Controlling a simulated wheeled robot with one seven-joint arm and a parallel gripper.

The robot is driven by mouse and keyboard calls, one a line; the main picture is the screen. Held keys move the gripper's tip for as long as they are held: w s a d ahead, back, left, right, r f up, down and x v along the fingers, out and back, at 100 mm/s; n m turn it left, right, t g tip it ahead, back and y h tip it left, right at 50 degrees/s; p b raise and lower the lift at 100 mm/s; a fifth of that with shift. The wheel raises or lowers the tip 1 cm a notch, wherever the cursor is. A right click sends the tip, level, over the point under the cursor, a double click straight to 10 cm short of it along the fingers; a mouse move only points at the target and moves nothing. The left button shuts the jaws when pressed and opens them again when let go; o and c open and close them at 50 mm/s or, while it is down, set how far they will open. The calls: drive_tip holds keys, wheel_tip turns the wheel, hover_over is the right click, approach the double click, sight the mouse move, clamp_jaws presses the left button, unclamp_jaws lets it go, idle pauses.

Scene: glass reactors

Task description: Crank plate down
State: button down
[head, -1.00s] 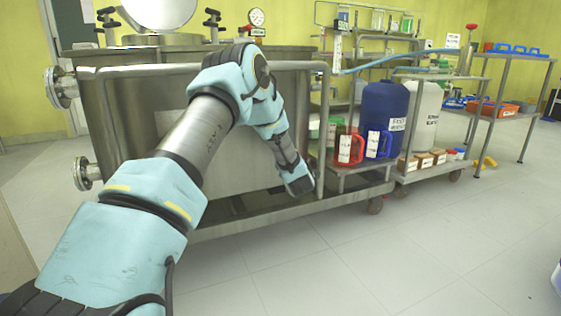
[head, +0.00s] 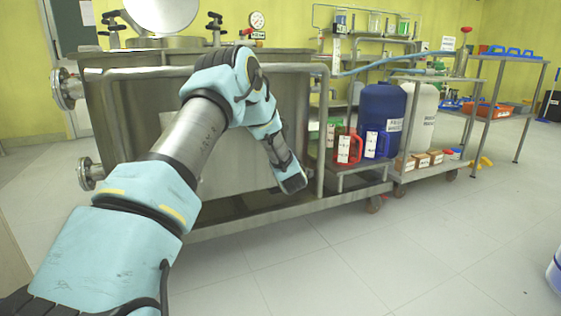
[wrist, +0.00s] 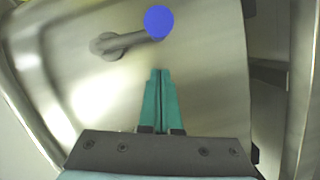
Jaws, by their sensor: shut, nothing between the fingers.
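A grey metal crank arm (wrist: 128,41) with a round blue knob (wrist: 160,22) at its end shows at the top of the wrist view. Its pivot end (wrist: 106,46) sits on a pale metal surface (wrist: 212,75). My gripper (wrist: 160,72) has its two teal fingers shut together, with nothing between them. In the picture the fingertips lie just below the blue knob, apart from it. In the head view my arm reaches to the steel vessel (head: 130,130); the fingers and crank cannot be made out there.
A steel frame rail (head: 320,130) runs round the vessel. To its right a cart (head: 350,182) carries red and blue jugs, a blue drum (head: 381,108) and a white drum (head: 421,112). A shelf table (head: 505,115) stands farther right. The floor (head: 400,260) in front is clear.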

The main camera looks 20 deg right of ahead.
drive_tip(key=s+a+r+p, duration=0.1)
drive_tip(key=s+a+p, duration=0.15)
drive_tip(key=s, duration=0.75)
drive_tip(key=s+a+r+m+g+p, duration=0.1)
drive_tip(key=s+a+r+m+g, duration=0.15)
drive_tip(key=a, duration=0.25)
drive_tip(key=s+a+r+m+g+h+p, duration=0.1)
drive_tip(key=s+a+m+g, duration=0.1)
drive_tip(key=a+m+g, duration=0.15)
drive_tip(key=s+a+r+m+g+p, duration=0.1)
drive_tip(key=s+a+r+m+g, duration=0.15)
drive_tip(key=a, duration=0.35)
drive_tip(key=s+a+r+m+g+y+p, duration=0.1)
drive_tip(key=s+a+m+g, duration=0.2)
drive_tip(key=s+a, duration=0.65)
drive_tip(key=s+a+r+m+g+y+p, duration=0.15)
drive_tip(key=s+a+g, duration=0.25)
drive_tip(key=s+a, duration=0.55)
wheel_tip(320, 180, up, 38)
drive_tip(key=s+d+p, duration=0.2)
drive_tip(key=p, duration=3.5)
drive_tip(key=shift+s+d+f+m, duration=0.15)
drive_tip(key=shift+s+f+m, duration=0.1)
drive_tip(key=shift+m, duration=0.15)
